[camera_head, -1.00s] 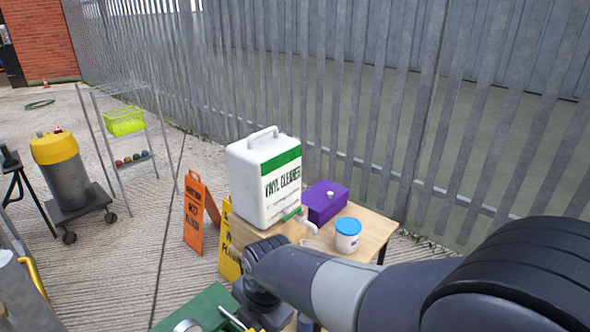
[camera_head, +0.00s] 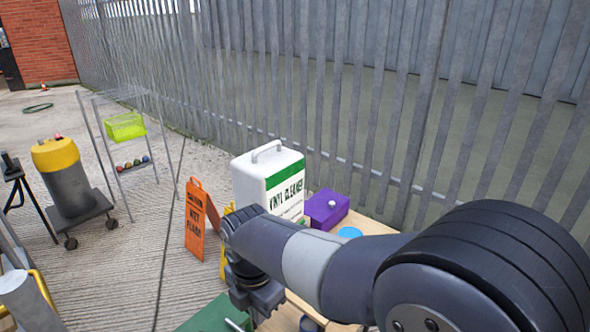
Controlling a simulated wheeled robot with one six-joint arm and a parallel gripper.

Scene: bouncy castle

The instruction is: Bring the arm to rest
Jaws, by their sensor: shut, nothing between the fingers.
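My arm (camera_head: 335,268) reaches in from the right, across the front of the wooden table (camera_head: 372,222). My gripper (camera_head: 262,302) hangs down at the arm's end, near the table's left front side and above the green box's right side. It is shut and empty; its fingertips are hard to make out. My arm hides much of the table top and most of the blue-lidded tub (camera_head: 350,232).
A white vinyl cleaner container (camera_head: 268,178) and a purple box (camera_head: 326,209) stand on the table behind my arm. An orange wet floor sign (camera_head: 196,222) stands left. A green box (camera_head: 205,315) is in front. A metal fence (camera_head: 330,90) runs behind.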

